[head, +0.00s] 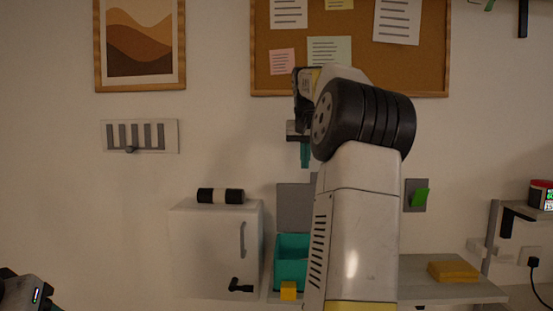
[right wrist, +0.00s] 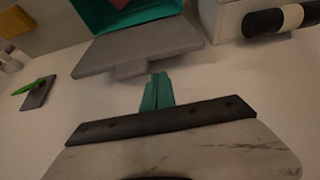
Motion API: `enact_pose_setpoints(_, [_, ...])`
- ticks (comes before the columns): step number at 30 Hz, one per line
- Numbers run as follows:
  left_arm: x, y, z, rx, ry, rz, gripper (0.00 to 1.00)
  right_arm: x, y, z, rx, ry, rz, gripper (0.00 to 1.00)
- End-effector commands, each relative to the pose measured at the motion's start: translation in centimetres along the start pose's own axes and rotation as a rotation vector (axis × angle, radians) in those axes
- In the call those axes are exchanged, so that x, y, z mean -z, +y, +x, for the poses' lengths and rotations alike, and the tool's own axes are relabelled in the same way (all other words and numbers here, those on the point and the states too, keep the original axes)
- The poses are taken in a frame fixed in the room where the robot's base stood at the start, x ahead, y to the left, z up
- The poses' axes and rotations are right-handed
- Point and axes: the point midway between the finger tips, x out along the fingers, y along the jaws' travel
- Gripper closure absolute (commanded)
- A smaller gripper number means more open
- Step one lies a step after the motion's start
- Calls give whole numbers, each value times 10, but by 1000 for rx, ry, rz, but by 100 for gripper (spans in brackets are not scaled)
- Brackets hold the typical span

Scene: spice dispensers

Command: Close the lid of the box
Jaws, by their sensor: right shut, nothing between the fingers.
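The teal box (head: 291,262) stands on the shelf, with its grey lid (head: 292,205) raised open behind it. My right arm hides the box's right part. In the right wrist view the open lid (right wrist: 140,52) has a tab on its edge, and the teal box (right wrist: 108,14) holds something reddish. My right gripper (head: 306,156) is shut and empty, teal fingers pointing down above the lid. Its fingertips (right wrist: 158,80) show just short of the lid's tab, seemingly apart from it. My left gripper (head: 22,290) shows only partly at the lower left corner; its fingers are mostly cut off.
A white cabinet (head: 215,250) with a black-and-white roller (head: 220,196) on top stands left of the box. A yellow block (head: 288,290) sits at the box's front. A yellow sponge-like slab (head: 453,271) lies on the shelf (head: 480,291) at right. A green switch (head: 421,197) is on the wall.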

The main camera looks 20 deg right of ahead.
Motion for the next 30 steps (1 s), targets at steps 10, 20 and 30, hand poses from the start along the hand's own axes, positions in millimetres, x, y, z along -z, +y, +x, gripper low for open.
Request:
enact_pose_setpoints(10, [0,0,0,0,0,0,42,0,0,55,1,-1,-1,100])
enact_pose_setpoints(20, [0,0,0,0,0,0,42,0,-1,63,1,1,-1,100])
enact_pose_setpoints(30, [0,0,0,0,0,0,42,-3,0,61,1,23,-1,100])
